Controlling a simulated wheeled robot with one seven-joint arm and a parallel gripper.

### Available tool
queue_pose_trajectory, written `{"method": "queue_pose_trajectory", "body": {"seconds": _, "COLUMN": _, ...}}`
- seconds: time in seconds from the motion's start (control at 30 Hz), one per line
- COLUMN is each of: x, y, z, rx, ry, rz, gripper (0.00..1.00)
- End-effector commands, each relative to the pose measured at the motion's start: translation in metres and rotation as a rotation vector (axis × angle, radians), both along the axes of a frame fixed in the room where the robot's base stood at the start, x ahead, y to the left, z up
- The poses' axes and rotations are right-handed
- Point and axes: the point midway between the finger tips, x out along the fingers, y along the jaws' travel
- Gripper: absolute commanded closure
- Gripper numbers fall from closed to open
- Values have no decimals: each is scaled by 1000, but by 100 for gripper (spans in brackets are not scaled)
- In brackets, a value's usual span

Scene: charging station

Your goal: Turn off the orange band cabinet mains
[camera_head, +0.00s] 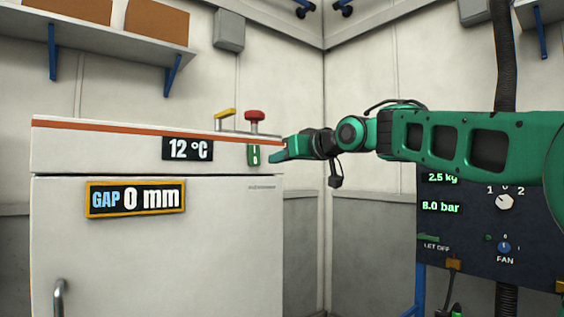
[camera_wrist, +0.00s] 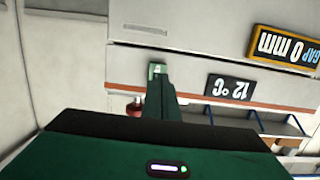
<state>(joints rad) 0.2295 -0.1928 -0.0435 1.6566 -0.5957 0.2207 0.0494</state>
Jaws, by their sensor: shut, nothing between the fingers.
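The white cabinet with the orange band (camera_head: 120,128) stands at the left in the head view, and its band also shows in the wrist view (camera_wrist: 285,104), where the picture is upside down. A small green switch (camera_head: 253,155) with white marks sits at the right end of its front panel. The switch also shows in the wrist view (camera_wrist: 156,69), just beyond my fingertips. My gripper (camera_head: 274,156) is shut and empty, its tip close to the right side of the switch. I cannot tell if it touches. In the wrist view the shut fingers (camera_wrist: 160,90) hide part of the panel.
A red mushroom button (camera_head: 254,115) and a yellow handle (camera_head: 225,113) stand on top of the cabinet. A 12 °C display (camera_head: 187,149) and a GAP 0 mm display (camera_head: 135,199) are on its front. A dark control panel (camera_head: 470,240) stands at the right, below my arm.

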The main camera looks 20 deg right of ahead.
Motion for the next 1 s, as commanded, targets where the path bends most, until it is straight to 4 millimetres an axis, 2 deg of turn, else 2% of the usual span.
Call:
{"method": "queue_pose_trajectory", "body": {"seconds": 0.2, "x": 40, "y": 13, "z": -7, "rx": 0, "ry": 2, "rz": 1, "gripper": 100}}
{"method": "queue_pose_trajectory", "body": {"seconds": 0.43, "x": 70, "y": 22, "z": -11, "rx": 1, "ry": 1, "rz": 0, "gripper": 100}}
{"method": "queue_pose_trajectory", "body": {"seconds": 0.63, "x": 80, "y": 26, "z": -12, "rx": 0, "ry": 0, "rz": 0, "gripper": 100}}
{"method": "queue_pose_trajectory", "body": {"seconds": 1.0, "x": 82, "y": 26, "z": -13, "rx": 0, "ry": 0, "rz": 0, "gripper": 100}}
